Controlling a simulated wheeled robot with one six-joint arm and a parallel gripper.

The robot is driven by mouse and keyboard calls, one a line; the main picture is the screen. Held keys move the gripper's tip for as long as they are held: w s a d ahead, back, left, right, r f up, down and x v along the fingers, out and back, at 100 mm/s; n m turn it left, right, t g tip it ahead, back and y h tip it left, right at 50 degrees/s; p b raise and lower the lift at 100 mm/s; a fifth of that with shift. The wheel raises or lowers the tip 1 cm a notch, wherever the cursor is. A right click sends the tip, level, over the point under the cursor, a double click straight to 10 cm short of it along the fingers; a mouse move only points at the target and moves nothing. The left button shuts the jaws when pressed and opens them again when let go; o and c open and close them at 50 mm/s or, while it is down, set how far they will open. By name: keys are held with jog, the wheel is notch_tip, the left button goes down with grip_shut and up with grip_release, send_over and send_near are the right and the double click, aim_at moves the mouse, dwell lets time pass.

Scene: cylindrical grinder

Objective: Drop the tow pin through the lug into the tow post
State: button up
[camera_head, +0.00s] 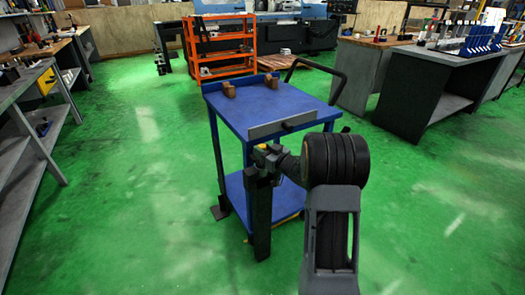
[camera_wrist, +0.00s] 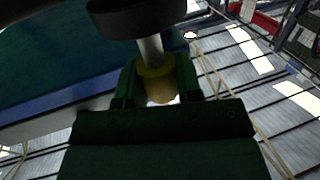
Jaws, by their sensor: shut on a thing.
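The yellow-collared tow pin (camera_wrist: 155,82) sits between the two dark fingers of my gripper (camera_wrist: 160,85) in the wrist view. Its pale metal shaft (camera_wrist: 150,48) runs from the yellow part to a dark round piece (camera_wrist: 140,17) at the top edge; I cannot tell whether that piece belongs to the pin. In the head view, my gripper (camera_head: 265,156) is at the front of the blue cart, over the top of a dark upright post (camera_head: 262,220), apparently the tow post. A bit of yellow shows at the gripper. The lug and the pin's lower end cannot be made out.
The blue cart (camera_head: 262,104) carries two brown blocks (camera_head: 229,89) and has a grey front plate (camera_head: 281,127) and black handle (camera_head: 333,70). Benches stand left (camera_head: 25,88) and right (camera_head: 440,58). An orange shelf (camera_head: 218,50) stands behind. Green floor around the cart is clear.

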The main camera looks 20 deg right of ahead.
jog(key=shift+f+b, duration=1)
jog(key=shift+f, duration=0.4)
jog(key=o, duration=1.1)
jog(key=shift+c, duration=0.2)
jog(key=shift+s, duration=0.1)
jog(key=p+v, duration=0.2)
jog(key=v, duration=1.1)
jog(key=shift+s+d, duration=0.2)
jog(key=shift+s, duration=0.1)
jog(key=shift+r, duration=0.2)
jog(key=w+a+r+m+g+h+p, duration=0.1)
jog(key=a+r+m+g+h+p, duration=0.1)
jog(key=r+h+p, duration=0.35)
jog(key=a+r+m+g+h+p, duration=0.1)
jog(key=r+g+h+p, duration=0.15)
jog(key=r+p, duration=0.65)
jog(key=s+a+r+g+y+p, duration=0.1)
jog(key=s+a+r+g+p, duration=0.3)
jog(key=s, duration=0.5)
jog(key=s+a+r+m+g+p, duration=0.1)
jog(key=s+a+r+g+p, duration=0.3)
jog(key=s+a+r, duration=0.5)
jog(key=shift+a+r+g+y+p, duration=0.2)
jog(key=shift+a+g+y+p, duration=0.2)
jog(key=shift+a+p, duration=0.4)
